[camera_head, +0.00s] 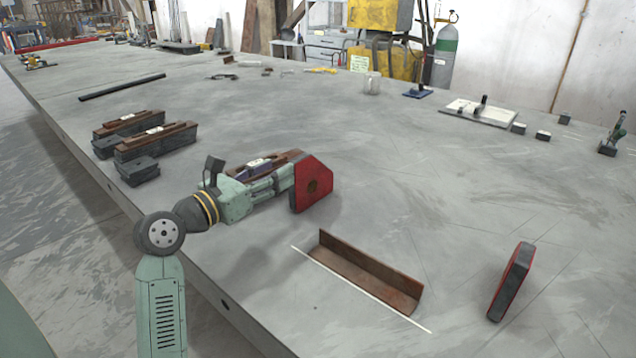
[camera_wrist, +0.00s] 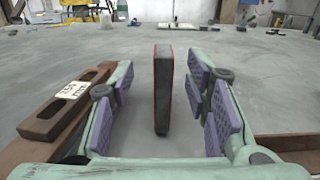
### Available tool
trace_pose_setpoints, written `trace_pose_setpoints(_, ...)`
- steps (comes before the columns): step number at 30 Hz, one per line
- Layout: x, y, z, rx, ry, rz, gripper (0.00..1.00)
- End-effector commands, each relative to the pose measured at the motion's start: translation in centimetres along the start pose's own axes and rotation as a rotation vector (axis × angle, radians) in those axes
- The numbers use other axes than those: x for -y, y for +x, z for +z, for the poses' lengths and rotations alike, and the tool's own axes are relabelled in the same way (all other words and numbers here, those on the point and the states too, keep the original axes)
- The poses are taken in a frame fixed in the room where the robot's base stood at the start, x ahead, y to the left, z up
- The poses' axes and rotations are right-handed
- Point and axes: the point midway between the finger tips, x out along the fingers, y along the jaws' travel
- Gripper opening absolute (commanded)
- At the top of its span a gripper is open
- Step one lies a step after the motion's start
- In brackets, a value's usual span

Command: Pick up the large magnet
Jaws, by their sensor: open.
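A red magnet with dark edges (camera_head: 318,187) stands upright on edge on the table, right at the front of my gripper (camera_head: 284,178). In the wrist view the same magnet (camera_wrist: 163,90) shows edge-on as a narrow dark block with red rims, roughly centred between the purple finger pads. My gripper (camera_wrist: 160,88) is open, with a clear gap between the magnet and each finger. I cannot tell how far the fingertips reach past its near edge. A second red and dark magnet (camera_head: 512,282) stands on edge at the right of the table.
A rusty angle iron (camera_head: 368,270) lies in front of the magnet, beside a thin white strip (camera_head: 360,288). A brown slotted block with a label (camera_wrist: 70,101) lies left of my fingers. Dark and brown blocks (camera_head: 155,140) sit near the left edge. Table between the magnets is clear.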

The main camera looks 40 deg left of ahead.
Motion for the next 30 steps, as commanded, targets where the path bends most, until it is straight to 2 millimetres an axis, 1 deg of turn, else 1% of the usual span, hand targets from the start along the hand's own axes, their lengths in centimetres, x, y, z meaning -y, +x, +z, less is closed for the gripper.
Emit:
trace_pose_setpoints(1, -0.1, 0.2, -0.3, -0.011, 0.008, 0.003, 0.43)
trace_pose_setpoints(4, -0.1, 1.2, -0.3, -0.015, 0.012, 0.002, 0.43)
trace_pose_setpoints(9, 0.0, 3.9, -0.2, -0.014, 0.010, 0.000, 0.43)
trace_pose_setpoints(12, 0.0, 5.2, -0.3, -0.014, 0.009, 0.001, 0.43)
trace_pose_setpoints(17, 0.1, 6.3, -0.2, -0.012, 0.009, 0.002, 0.43)
trace_pose_setpoints(22, 0.5, 8.7, 0.0, -0.013, 0.008, -0.001, 0.43)
trace_pose_setpoints(25, 0.5, 10.2, -0.1, -0.012, 0.009, 0.000, 0.43)
trace_pose_setpoints(27, 0.4, 10.7, -0.3, -0.012, 0.009, 0.003, 0.43)
trace_pose_setpoints(30, 0.3, 10.8, -0.4, -0.011, 0.009, 0.004, 0.43)
